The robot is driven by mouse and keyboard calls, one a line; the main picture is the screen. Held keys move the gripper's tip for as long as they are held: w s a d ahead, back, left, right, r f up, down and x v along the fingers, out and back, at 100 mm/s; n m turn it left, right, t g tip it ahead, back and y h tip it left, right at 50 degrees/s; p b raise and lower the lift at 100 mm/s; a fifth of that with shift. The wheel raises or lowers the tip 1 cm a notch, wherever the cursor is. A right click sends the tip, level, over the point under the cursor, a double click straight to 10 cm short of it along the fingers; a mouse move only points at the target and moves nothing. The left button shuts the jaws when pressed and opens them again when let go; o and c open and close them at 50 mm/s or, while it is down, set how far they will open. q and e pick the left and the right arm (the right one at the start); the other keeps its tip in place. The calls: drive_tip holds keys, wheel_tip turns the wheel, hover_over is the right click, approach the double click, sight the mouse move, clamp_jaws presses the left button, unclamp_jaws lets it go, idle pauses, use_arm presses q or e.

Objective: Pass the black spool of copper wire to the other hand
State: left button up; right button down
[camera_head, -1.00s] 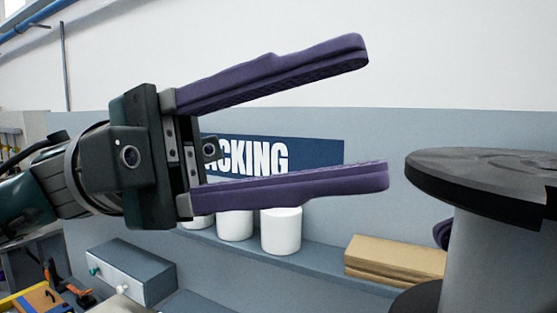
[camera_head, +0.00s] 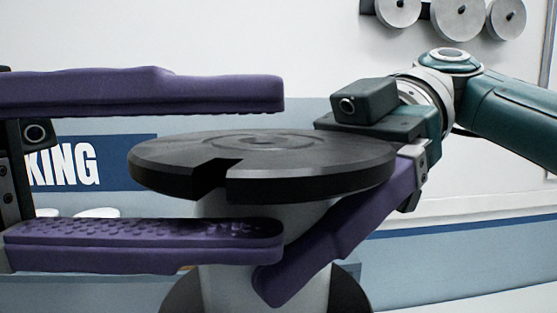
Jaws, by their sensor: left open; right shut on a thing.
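The black spool (camera_head: 320,185) stands upright in the middle, with a notched top flange, a pale grey core and a lower flange cut off by the bottom edge. No copper colour shows on it. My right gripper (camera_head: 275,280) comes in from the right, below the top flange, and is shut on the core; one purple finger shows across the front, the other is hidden. My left gripper (camera_head: 281,165) comes in from the left and is open. Its upper finger is above the top flange and its lower finger below, with the flange between them and a gap above it.
A blue wall sign (camera_head: 85,163) and the tops of white containers (camera_head: 88,213) are behind my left gripper. Grey discs (camera_head: 458,17) hang high on the wall at right. The wall behind is well back from the spool.

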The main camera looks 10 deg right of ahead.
sight(292, 178)
use_arm(q)
drive_tip(key=shift+s+d, duration=0.1)
drive_tip(key=shift+d, duration=1.4)
use_arm(e)
drive_tip(key=shift+r, duration=0.1)
use_arm(q)
clamp_jaws()
drive_tip(key=shift+r, duration=0.15)
use_arm(e)
unclamp_jaws()
